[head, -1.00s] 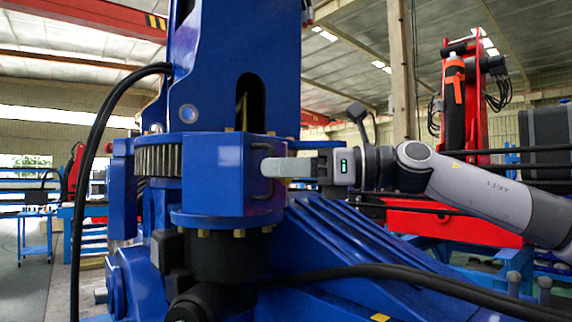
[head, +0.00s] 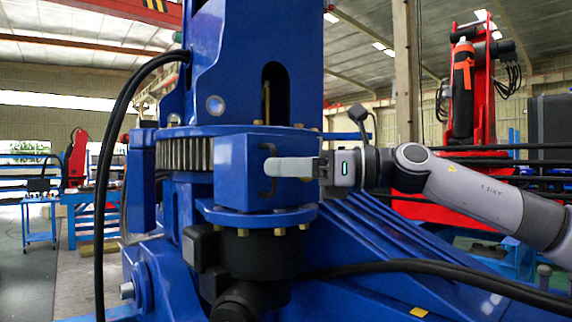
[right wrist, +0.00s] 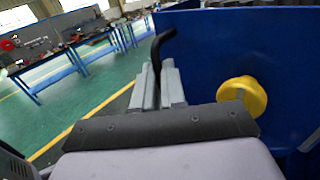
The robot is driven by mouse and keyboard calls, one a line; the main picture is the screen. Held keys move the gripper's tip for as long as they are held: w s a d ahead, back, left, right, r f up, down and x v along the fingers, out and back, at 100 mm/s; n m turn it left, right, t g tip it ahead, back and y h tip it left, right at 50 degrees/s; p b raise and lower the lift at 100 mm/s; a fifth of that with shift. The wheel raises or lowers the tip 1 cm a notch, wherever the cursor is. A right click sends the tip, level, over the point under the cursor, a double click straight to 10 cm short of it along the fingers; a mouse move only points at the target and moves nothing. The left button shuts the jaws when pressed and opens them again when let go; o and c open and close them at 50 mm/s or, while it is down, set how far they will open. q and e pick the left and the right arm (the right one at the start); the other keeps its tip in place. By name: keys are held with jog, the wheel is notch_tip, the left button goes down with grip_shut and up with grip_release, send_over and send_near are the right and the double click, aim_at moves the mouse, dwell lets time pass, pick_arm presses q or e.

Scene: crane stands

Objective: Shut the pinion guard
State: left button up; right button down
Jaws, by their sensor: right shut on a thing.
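The pinion guard (head: 275,165) is a blue box-like cover above a round blue flange (head: 260,218), in front of the toothed gear ring (head: 185,155). My right gripper (head: 275,167) reaches in from the right, shut on the handle. The right wrist view shows the handle between the grey fingers (right wrist: 158,85), beside a blue panel. I cannot tell how much gap is left around the guard. My left gripper is not in view.
A yellow knob (right wrist: 243,97) sits on the blue panel right of my fingers. A black hose (head: 107,170) hangs at left, and another cable (head: 420,270) crosses low at right. A black motor housing (head: 262,250) is under the flange. Blue workbenches (right wrist: 70,55) stand farther off.

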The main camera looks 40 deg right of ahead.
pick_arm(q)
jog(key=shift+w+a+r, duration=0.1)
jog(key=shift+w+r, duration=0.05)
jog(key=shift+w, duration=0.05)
pick_arm(e)
jog(key=shift+a+f, duration=0.1)
jog(key=shift+a, duration=0.25)
jog(key=c, duration=1.4)
grip_release()
jog(key=shift+a, duration=0.1)
jog(key=shift+o, duration=1)
jog(key=shift+w+a, duration=0.1)
jog(key=shift+a, duration=0.25)
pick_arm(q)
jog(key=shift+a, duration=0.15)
pick_arm(e)
jog(key=shift+d, duration=0.25)
